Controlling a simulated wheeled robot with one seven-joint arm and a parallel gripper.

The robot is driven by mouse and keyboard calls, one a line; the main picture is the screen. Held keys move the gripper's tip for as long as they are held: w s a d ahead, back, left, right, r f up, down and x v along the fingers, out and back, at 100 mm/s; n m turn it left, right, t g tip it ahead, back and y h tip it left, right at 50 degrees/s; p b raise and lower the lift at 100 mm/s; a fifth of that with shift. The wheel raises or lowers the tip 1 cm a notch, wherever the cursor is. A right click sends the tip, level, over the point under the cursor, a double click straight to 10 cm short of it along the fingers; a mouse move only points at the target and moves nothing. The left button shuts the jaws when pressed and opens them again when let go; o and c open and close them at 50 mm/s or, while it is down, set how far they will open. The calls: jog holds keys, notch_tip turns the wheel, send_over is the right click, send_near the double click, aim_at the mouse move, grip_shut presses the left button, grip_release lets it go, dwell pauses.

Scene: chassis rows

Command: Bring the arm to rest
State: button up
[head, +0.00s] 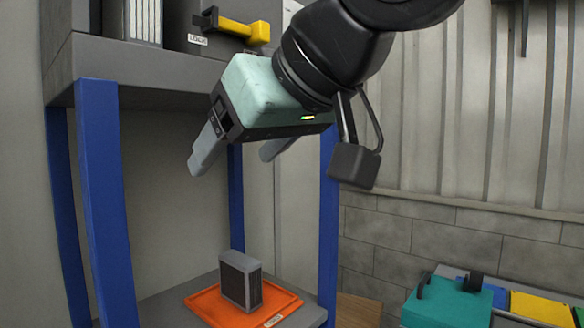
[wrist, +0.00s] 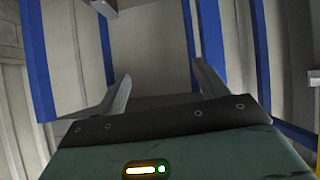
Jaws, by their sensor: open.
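My gripper (head: 232,158) hangs in the air in front of the blue-posted shelf rack, between its upper and lower shelves. Its two grey fingers are spread wide with nothing between them. In the wrist view my gripper (wrist: 158,85) also shows its fingers apart and empty, with the rack's back panel beyond. The arm comes down from the upper right in the head view.
A grey box-like module (head: 240,280) stands on an orange tray (head: 205,306) on the lower shelf. The upper shelf (head: 150,88) bears a unit with a yellow handle (head: 240,30). A teal case (head: 450,303) stands at lower right.

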jog(key=s+d+f+g+h, duration=0.15)
jog(key=d+f, duration=0.25)
jog(key=f, duration=0.5)
jog(key=s+d+f+g+h, duration=0.1)
jog(key=d+f+g+h, duration=0.2)
jog(key=f, duration=0.6)
jog(key=s+d+f+m+g+h, duration=0.1)
jog(key=s+d+f, duration=0.4)
jog(key=d+f, duration=0.1)
jog(key=s+d+f+m+g+h, duration=0.1)
jog(key=s+d+f+g, duration=0.1)
jog(key=s+d+f, duration=0.2)
notch_tip(320, 180, down, 5)
jog(key=shift+s+d+r+h, duration=0.15)
jog(key=shift+s+d+h, duration=0.2)
jog(key=shift+d, duration=0.8)
jog(key=shift+g, duration=0.25)
